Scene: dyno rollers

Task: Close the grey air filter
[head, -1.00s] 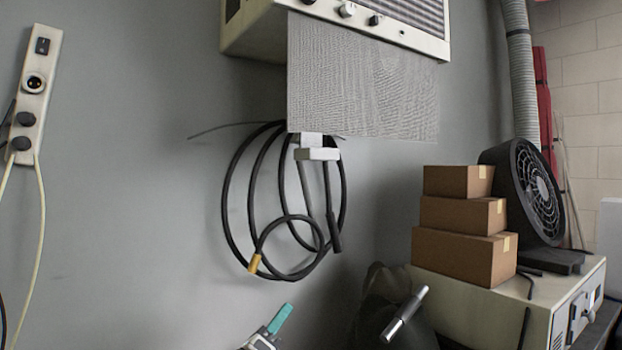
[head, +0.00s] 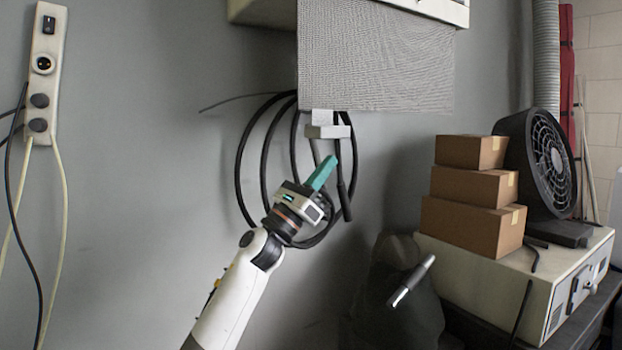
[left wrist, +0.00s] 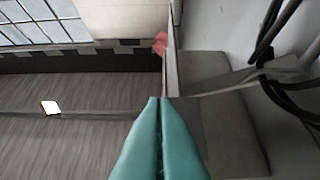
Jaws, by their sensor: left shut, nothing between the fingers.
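The grey air filter (head: 375,60) is a flat, finely ribbed panel that hangs down below the front of the pale wall unit (head: 432,8). A small pale block-like fitting (head: 327,131) shows under its lower left edge. My left gripper (head: 327,168) has teal fingers, shut and empty, pointing up and to the right. It is just below that fitting in the picture; I cannot tell the gap in depth. In the left wrist view the teal fingers (left wrist: 159,110) are pressed together. My right gripper is not in view.
Black hose coils (head: 248,165) hang on the wall behind my left gripper. At the right, stacked cardboard boxes (head: 475,190) and a black fan (head: 545,165) stand on a pale cabinet (head: 500,275). A power strip (head: 45,70) is on the left wall. The wall between is clear.

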